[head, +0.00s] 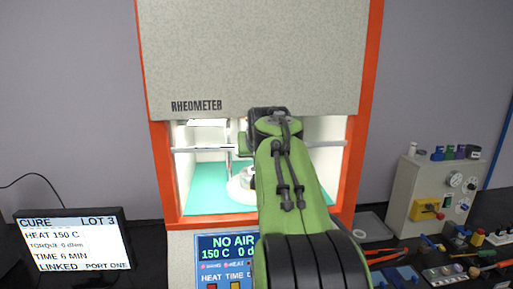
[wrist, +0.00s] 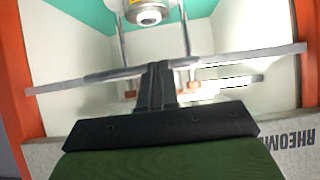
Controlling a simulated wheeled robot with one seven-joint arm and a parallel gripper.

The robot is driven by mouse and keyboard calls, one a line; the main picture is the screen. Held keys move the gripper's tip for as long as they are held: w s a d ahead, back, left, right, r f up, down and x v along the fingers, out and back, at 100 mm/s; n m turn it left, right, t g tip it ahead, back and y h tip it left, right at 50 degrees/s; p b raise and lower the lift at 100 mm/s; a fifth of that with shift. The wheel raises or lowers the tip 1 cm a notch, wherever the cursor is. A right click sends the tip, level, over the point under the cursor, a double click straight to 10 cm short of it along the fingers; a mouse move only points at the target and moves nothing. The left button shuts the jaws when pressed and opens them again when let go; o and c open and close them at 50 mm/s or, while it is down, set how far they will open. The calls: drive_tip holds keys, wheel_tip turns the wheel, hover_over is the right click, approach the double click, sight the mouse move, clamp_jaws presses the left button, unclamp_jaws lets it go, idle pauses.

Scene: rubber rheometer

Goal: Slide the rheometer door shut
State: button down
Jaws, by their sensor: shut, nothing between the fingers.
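The rheometer (head: 250,60) stands ahead with a speckled grey front, orange frame and lit chamber. A horizontal grey bar (head: 327,144) crosses the upper part of the chamber opening, seemingly the door's lower edge or handle; I can see into the chamber below it. The bar also spans the wrist view (wrist: 230,61), tilted there. My gripper (wrist: 156,70) is shut and empty, its fingertips overlapping the middle of the bar; I cannot tell whether they touch it. In the head view my arm hides the fingers and the bar's middle.
Inside the chamber are a teal floor (head: 205,190), thin posts and a white round die (wrist: 148,12). A control panel (head: 225,247) sits below. A monitor (head: 75,245) stands left. A grey box with dials (head: 432,195) and scattered tools are on the right bench.

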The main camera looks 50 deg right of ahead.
wheel_tip(320, 180, down, 21)
drive_tip(key=b, duration=1.5)
drive_tip(key=shift+f, duration=0.2)
drive_tip(key=shift+w+r, duration=0.1)
drive_tip(key=shift+r, duration=0.1)
drive_tip(key=w+d+r+p+v, duration=0.1)
drive_tip(key=p+v, duration=0.3)
drive_tip(key=v, duration=0.8)
drive_tip(key=shift+s+r+p, duration=0.2)
drive_tip(key=shift+r+p, duration=0.1)
drive_tip(key=shift+r, duration=0.65)
drive_tip(key=shift+a, duration=0.25)
